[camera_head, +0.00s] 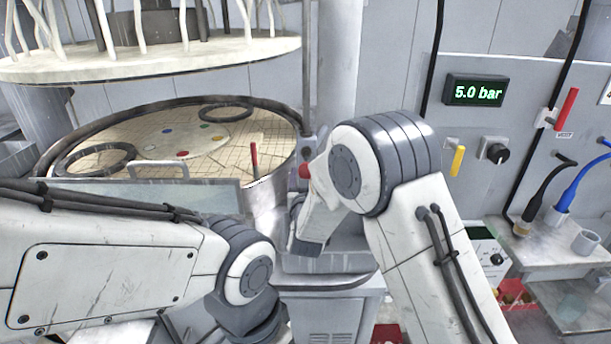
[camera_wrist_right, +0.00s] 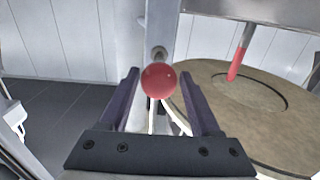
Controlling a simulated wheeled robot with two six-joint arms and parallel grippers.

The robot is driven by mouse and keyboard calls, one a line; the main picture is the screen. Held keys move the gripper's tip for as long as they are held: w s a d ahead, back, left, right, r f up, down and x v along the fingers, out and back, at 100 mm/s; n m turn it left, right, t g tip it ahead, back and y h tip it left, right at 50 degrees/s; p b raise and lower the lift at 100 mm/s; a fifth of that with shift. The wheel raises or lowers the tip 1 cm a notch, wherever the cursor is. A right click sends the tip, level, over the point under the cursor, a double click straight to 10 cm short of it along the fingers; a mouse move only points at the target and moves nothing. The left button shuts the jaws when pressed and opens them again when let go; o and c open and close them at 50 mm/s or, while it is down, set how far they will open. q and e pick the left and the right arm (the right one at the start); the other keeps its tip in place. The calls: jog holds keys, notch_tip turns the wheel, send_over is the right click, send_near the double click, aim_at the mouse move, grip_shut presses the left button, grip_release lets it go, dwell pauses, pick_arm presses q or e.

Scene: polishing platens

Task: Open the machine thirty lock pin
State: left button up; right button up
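A round red ball knob (camera_wrist_right: 160,80) on a short metal stem, which I take to be the lock pin, faces me in the right wrist view. In the head view the red knob (camera_head: 305,171) shows beside the round tub, partly hidden by my right arm. My right gripper (camera_wrist_right: 159,77) is open, with its two dark fingers on either side of the knob and a gap visible on each side. Whether the fingertips reach past the knob is unclear. My left arm crosses the lower left of the head view; its gripper fingers do not show.
A red-handled lever (camera_head: 253,156) stands at the tub (camera_head: 278,185); it also shows in the right wrist view (camera_wrist_right: 238,62). A wall panel at right has a 5.0 bar display (camera_head: 476,90), a yellow lever (camera_head: 458,161), a red lever (camera_head: 567,107) and a black knob (camera_head: 497,153).

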jog(key=shift+o, duration=0.6)
jog(key=shift+s+r, duration=0.1)
jog(key=shift+s, duration=0.05)
jog(key=s+b, duration=0.3)
jog(key=s, duration=0.7)
jog(key=shift+s+b, duration=0.15)
jog(key=shift+b, duration=0.25)
jog(key=shift+d, duration=0.15)
